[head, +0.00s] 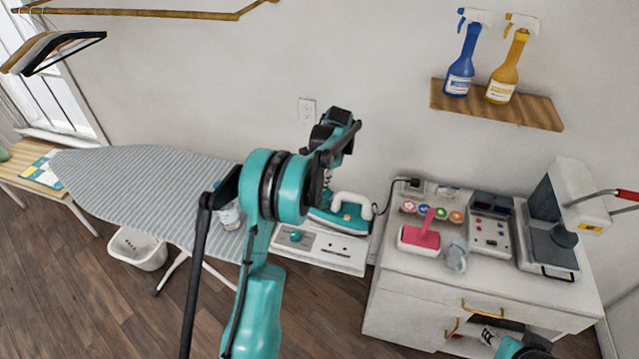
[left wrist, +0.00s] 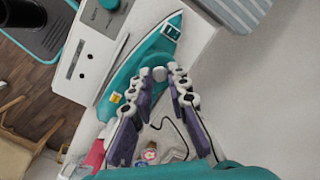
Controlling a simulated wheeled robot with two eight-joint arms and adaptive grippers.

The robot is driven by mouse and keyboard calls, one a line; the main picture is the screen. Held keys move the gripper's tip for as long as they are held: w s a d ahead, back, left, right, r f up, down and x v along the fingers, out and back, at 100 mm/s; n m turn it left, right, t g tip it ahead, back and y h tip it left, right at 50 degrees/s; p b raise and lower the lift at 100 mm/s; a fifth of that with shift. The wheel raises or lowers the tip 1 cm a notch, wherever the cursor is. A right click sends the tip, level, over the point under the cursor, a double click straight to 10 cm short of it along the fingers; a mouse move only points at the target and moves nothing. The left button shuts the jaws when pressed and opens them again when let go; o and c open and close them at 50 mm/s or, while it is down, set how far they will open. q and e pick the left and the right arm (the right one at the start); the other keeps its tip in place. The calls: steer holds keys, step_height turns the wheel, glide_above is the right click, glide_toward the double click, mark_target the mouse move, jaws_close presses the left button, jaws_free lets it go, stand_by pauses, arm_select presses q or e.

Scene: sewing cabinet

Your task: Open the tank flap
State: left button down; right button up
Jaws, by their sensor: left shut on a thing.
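The iron (head: 346,219), teal with a white handle, rests beside a white panel with a teal knob. In the left wrist view the iron (left wrist: 150,48) shows from above, its tip toward the top. A small pale rounded piece (left wrist: 160,73), which looks like the tank flap, sits on the iron between my left fingertips. My left gripper (left wrist: 163,77) is shut on this piece. Whether the flap is lifted cannot be told.
A striped ironing board (head: 150,190) with a bottle (head: 228,212) lies left. A white cabinet (head: 440,292) at right holds a pink-handled tool (head: 419,236), spools and machines. The iron's dark cord runs beside my fingers. A shelf (head: 500,105) with two spray bottles hangs above.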

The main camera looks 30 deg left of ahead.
mark_target(344, 193)
arm_select(q)
steer(key=y, duration=0.1)
steer(key=d+y+b, duration=0.1)
steer(key=d+y, duration=0.1)
steer(key=shift+w+r+g+b, duration=0.25)
steer(key=shift+w+g+b, duration=0.05)
steer(key=shift+g, duration=0.1)
steer(key=d+y+b, duration=0.1)
steer(key=y+b, duration=0.1)
steer(key=d+g+y+b, duration=0.1)
steer(key=y+b, duration=0.1)
steer(key=y, duration=0.1)
steer(key=w+d+y+b, duration=0.1)
steer(key=d+y+b, duration=0.1)
steer(key=y+b, duration=0.1)
steer(key=shift+f+g, duration=0.3)
steer(key=shift+g, duration=0.1)
steer(key=shift+w+d+f+g+y+b, duration=0.15)
steer(key=shift+d+g+y+b, duration=0.2)
steer(key=shift+y+b, duration=0.6)
steer(key=shift+s+d+f+g+y+b, duration=0.15)
steer(key=shift+d+y+b, duration=0.25)
steer(key=shift+y+b, duration=0.5)
steer(key=shift+w, duration=0.1)
steer(key=c, duration=1.5)
jaws_free()
steer(key=shift+r, duration=0.1)
steer(key=shift+o, duration=0.2)
